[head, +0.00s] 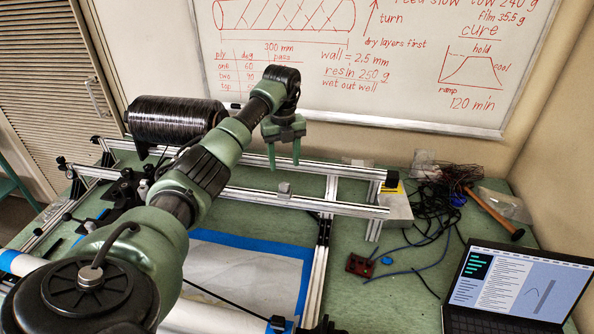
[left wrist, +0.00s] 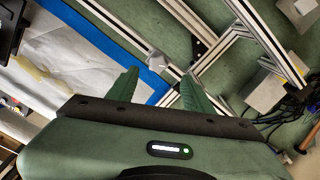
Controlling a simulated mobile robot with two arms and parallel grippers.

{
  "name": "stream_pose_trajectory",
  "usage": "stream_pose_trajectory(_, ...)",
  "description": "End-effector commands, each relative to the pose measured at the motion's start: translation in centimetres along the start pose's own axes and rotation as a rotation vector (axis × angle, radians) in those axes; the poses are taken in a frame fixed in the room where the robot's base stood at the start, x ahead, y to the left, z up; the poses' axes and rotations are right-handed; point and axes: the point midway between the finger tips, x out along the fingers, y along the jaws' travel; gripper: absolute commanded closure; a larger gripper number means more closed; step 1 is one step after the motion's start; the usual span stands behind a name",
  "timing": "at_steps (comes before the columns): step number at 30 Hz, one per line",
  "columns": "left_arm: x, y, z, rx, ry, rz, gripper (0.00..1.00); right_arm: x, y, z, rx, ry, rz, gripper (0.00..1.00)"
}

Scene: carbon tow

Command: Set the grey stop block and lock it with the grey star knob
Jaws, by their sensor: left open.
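A small grey piece (head: 284,188) sits on the aluminium rail in the middle of the head view. It also shows in the left wrist view (left wrist: 157,60), just beyond the fingertips. It is too small to tell whether it is the stop block, the star knob or both together. My left gripper (head: 284,165) hangs fingers down, just above the grey piece in the head view. It is open, with nothing between its green fingers. In the left wrist view its fingertips (left wrist: 160,73) are spread on either side of the grey piece's line. My right gripper is not in view.
The aluminium rail (head: 340,207) belongs to a frame on the green table. A black wound tube (head: 175,117) lies on the frame at left. Tangled cables (head: 435,200), a hammer (head: 492,212), a red block (head: 360,264) and a laptop (head: 520,290) are at right.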

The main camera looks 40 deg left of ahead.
Motion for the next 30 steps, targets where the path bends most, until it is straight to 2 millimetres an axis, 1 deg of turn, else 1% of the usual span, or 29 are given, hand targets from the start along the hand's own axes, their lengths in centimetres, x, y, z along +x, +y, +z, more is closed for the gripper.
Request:
stream_pose_trajectory(2, 0.5, 0.1, 0.0, -0.001, 0.003, 0.002, 0.49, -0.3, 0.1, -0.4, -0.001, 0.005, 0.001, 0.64)
stream_pose_trajectory(5, 1.8, 0.1, -0.1, 0.0, 0.004, 0.004, 0.49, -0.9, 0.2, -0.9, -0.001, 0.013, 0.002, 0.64)
stream_pose_trajectory(6, 2.4, 0.1, -0.1, 0.001, 0.004, 0.004, 0.49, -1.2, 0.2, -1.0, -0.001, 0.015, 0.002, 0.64)
stream_pose_trajectory(12, 5.6, 0.0, -0.1, 0.0, 0.005, 0.002, 0.49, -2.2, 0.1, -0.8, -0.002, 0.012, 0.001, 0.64)
stream_pose_trajectory(15, 6.7, 0.0, -0.1, -0.001, 0.002, 0.001, 0.49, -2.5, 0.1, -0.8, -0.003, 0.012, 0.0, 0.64)
stream_pose_trajectory(19, 7.5, 0.0, -0.1, 0.0, 0.002, 0.0, 0.49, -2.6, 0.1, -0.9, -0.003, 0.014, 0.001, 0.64)
stream_pose_trajectory(26, 7.7, 0.0, 0.0, 0.001, 0.0, 0.0, 0.49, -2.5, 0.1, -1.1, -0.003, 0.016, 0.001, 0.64)
stream_pose_trajectory(27, 7.7, 0.0, 0.0, 0.001, 0.0, 0.0, 0.52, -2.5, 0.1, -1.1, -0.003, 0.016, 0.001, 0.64)
stream_pose_trajectory(29, 7.7, 0.0, 0.0, 0.0, 0.0, 0.0, 0.68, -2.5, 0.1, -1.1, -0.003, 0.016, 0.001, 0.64)
stream_pose_trajectory(30, 7.7, 0.0, 0.0, 0.0, 0.0, 0.0, 0.8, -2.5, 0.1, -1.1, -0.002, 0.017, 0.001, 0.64)
